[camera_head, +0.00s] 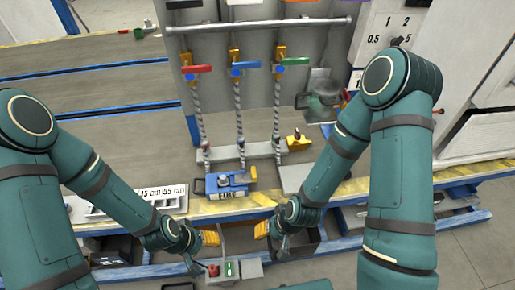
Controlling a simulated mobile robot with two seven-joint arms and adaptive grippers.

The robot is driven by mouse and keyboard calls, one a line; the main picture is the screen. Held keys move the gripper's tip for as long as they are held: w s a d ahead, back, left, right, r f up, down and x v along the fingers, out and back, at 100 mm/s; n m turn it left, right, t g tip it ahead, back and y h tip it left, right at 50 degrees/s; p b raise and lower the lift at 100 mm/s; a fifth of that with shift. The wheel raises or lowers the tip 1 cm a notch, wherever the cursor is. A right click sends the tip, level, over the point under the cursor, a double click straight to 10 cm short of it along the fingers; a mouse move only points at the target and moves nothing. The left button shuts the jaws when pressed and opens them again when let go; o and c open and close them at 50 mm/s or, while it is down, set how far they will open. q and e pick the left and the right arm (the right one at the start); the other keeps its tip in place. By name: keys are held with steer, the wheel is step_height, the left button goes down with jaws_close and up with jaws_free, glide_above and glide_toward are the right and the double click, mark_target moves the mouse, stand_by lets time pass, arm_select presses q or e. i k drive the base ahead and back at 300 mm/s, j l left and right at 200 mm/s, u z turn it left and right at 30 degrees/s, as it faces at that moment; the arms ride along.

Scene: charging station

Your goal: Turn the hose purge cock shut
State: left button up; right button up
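Three upright hoses carry lever handles near their tops: a red handle (197,69), a blue handle (245,65) and a green handle (293,62). All three handles lie roughly level. I cannot tell which fitting is the purge cock. A yellow fitting (298,142) sits right of the hoses' lower ends. A blue block with a label (227,187) stands near the bench's front edge. My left gripper (211,238) and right gripper (261,229) are low in front of the bench, apart from the handles. Their finger openings are too small to read.
A grey box with red and green parts (236,270) is below the grippers. A white labelled tray (140,202) lies on the bench at left. A numbered dial panel (388,32) stands at upper right. The bench's left surface (110,112) is mostly clear.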

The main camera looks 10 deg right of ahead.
mark_target(297, 136)
steer(key=k+l+u, duration=0.1)
steer(key=k+l, duration=0.15)
steer(key=l, duration=0.2)
steer(key=k+l, duration=0.25)
steer(key=l, duration=0.2)
steer(key=l+u, duration=0.15)
steer(key=l, duration=0.3)
steer(key=k+l+u, duration=0.1)
steer(key=l, duration=0.35)
steer(key=i+l+u, duration=0.1)
steer(key=l, duration=0.4)
steer(key=i+l+u, duration=0.15)
steer(key=l, duration=0.3)
steer(key=i+l+u, duration=0.1)
steer(key=i+l, duration=0.35)
steer(key=l, duration=0.1)
